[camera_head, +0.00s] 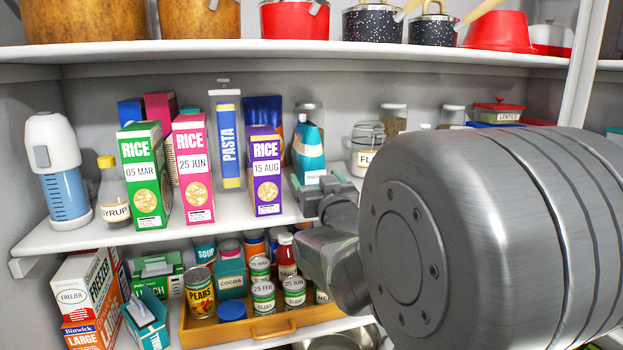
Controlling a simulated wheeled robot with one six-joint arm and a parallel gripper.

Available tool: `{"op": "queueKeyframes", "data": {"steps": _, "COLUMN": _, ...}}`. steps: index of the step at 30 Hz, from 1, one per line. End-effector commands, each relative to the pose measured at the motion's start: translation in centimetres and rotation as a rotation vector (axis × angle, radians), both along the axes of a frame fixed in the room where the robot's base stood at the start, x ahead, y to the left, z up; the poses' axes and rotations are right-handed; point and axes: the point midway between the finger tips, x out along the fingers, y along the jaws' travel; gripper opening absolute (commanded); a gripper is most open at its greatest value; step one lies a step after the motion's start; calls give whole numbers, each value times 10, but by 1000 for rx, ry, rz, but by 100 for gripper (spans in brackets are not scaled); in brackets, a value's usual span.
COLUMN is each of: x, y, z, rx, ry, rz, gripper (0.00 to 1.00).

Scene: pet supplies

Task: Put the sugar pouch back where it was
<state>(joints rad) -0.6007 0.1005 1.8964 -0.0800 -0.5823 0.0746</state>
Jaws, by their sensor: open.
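A teal and white pouch (308,148) with a dark top stands upright on the middle shelf, right of the purple rice box (264,172). Its label is too small to read, so I cannot tell for sure that it is the sugar pouch. My gripper (318,194) is open at the shelf's front, just in front of and below the pouch. The gripper overlaps the area by the pouch's base, and I cannot tell whether they touch. My large grey arm link hides the right part of the shelf.
On the middle shelf (90,238) stand a green rice box (143,175), a pink rice box (193,168), a pasta box (228,145) and a flour jar (367,147). Below, a wooden tray (270,330) holds cans. Pots line the upper shelf (200,52).

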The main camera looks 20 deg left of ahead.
Motion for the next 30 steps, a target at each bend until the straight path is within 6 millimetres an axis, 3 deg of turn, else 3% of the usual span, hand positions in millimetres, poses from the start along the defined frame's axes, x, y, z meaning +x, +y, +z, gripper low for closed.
{"op": "queueKeyframes", "data": {"steps": 6, "x": -31, "y": -23, "z": -8, "rx": 0, "ry": -3, "rz": 0, "gripper": 77}}
{"op": "queueKeyframes", "data": {"steps": 12, "x": -49, "y": -37, "z": -10, "rx": 1, "ry": -2, "rz": 0, "gripper": 77}}
{"op": "queueKeyframes", "data": {"steps": 30, "x": -57, "y": -43, "z": -12, "rx": 0, "ry": 0, "rz": 1, "gripper": 77}}
